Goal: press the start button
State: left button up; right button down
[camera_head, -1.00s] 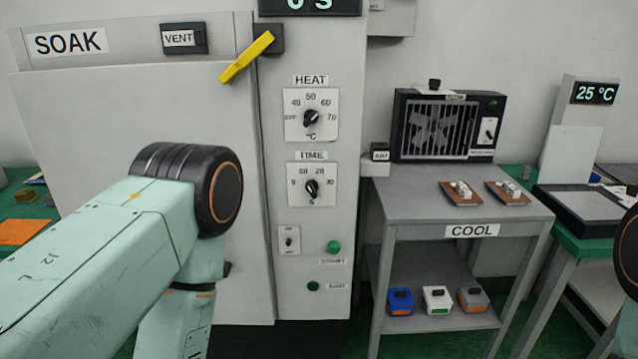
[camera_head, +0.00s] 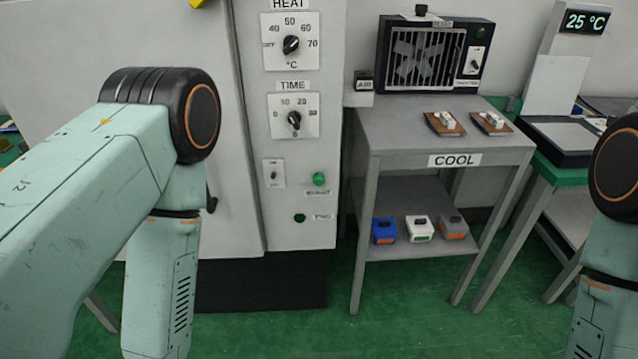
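The tall grey soak cabinet (camera_head: 252,180) stands ahead, with a control panel on its right side. A bright green round button (camera_head: 319,179) is low on the panel, with a small label under it that is too blurred to read for sure. A darker green round button or lamp (camera_head: 299,218) sits below it. A small switch (camera_head: 273,174) is left of the bright button. My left arm covers part of the cabinet door, and my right arm shows at the right edge. Both grippers are out of the picture, below the frame.
The HEAT dial (camera_head: 291,44) and TIME dial (camera_head: 294,120) are above the buttons. The COOL table (camera_head: 390,140) stands to the right with a fan unit (camera_head: 432,55) and two small boards; several small boxes lie on its shelf. The green floor (camera_head: 400,320) in front is clear.

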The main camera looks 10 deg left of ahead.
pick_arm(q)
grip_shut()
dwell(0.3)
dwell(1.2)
